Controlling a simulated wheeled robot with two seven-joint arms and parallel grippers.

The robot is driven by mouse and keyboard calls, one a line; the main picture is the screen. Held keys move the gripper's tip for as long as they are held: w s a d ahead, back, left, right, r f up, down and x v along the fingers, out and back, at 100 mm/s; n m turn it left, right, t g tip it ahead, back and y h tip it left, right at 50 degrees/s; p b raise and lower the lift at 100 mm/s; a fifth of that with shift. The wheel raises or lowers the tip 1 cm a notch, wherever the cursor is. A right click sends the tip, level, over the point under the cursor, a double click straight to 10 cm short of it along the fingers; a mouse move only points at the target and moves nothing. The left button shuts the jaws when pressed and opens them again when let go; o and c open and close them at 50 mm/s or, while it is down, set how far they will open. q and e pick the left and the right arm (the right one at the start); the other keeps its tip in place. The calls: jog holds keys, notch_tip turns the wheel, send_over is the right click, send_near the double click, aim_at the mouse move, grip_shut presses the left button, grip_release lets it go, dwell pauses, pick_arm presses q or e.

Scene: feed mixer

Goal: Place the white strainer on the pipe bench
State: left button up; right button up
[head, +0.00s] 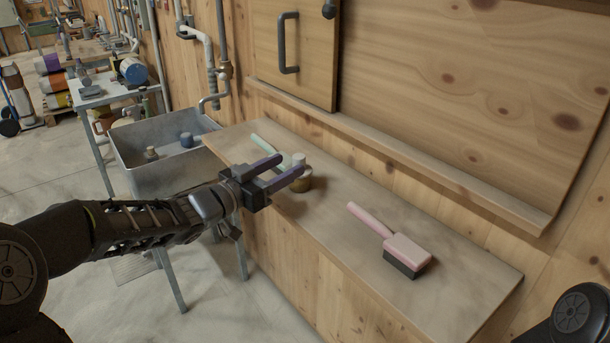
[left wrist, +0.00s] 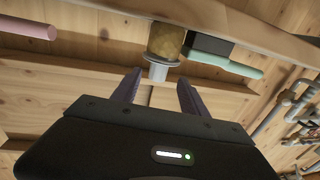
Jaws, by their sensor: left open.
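The white strainer (head: 303,181), with a pale cap and stem over a gold mesh body, stands on the wooden ledge. In the left wrist view the strainer (left wrist: 166,42) shows upside down, its pale stem near the gap between my fingertips. My left gripper (head: 288,166) is open at the strainer; the left wrist view shows its fingers (left wrist: 158,77) apart with nothing clamped. Whether they touch the strainer I cannot tell. Which surface is the pipe bench is unclear; a metal table (head: 106,93) with a blue-ended cylinder stands at the back left. My right gripper is out of view.
A mint-handled brush (head: 266,145) lies just behind the strainer, partly hidden by my gripper. A pink brush (head: 405,250) lies farther right on the ledge (head: 450,305). A metal sink (head: 150,180) holding two small fittings adjoins the left end. Wall pipes (head: 223,70) rise behind.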

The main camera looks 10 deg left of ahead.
pick_arm(q)
jog(key=shift+x, duration=1.3)
jog(key=shift+x, duration=2.65)
jog(key=shift+s+d+f, duration=0.1)
jog(key=shift+s, duration=0.05)
jog(key=shift+c, duration=0.4)
grip_shut()
